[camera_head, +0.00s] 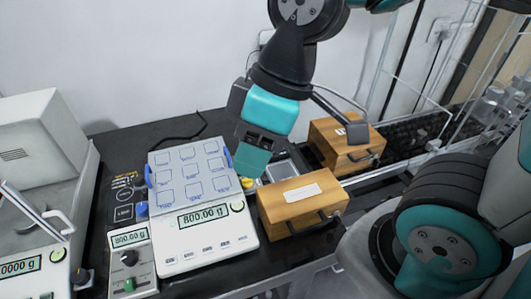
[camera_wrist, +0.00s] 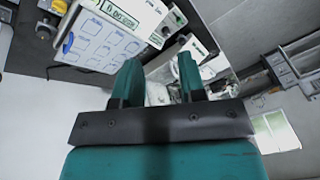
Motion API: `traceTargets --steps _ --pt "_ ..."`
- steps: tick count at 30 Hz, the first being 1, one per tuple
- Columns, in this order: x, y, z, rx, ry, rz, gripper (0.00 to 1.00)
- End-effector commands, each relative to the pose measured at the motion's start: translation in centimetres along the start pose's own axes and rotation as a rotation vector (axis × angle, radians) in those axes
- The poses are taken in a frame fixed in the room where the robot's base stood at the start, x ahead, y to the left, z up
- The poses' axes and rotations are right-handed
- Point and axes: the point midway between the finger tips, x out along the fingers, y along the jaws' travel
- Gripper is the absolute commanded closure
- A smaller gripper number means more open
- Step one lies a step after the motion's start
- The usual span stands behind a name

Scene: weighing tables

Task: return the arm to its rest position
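My teal and black arm reaches down from the top of the head view. My gripper (camera_head: 252,163) hangs just behind and right of the scale's platform, pointing down. In the wrist view its two teal fingers (camera_wrist: 159,70) stand apart with nothing held between them. The white scale (camera_head: 203,248) has a platform marked with several squares and reads 800.00 g. The platform is empty, and it also shows at the upper left of the wrist view (camera_wrist: 98,45). Whether the fingertips touch anything cannot be told.
A wooden box (camera_head: 302,215) with a handle stands right of the scale, and another wooden box (camera_head: 350,157) stands behind it. A small control unit (camera_head: 130,262) sits left of the scale on the black table (camera_head: 112,165). A white machine (camera_head: 40,140) is at the far left.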

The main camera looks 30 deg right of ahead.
Motion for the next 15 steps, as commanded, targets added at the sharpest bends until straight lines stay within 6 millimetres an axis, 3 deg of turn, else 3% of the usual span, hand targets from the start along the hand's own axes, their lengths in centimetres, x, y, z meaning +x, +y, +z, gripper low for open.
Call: traceTargets --steps 6,15 --pt "-0.9 -2.0 1.5 0.224 -0.029 -0.031 0.62" --pt "-0.9 -2.0 1.6 0.242 -0.032 -0.032 0.62"
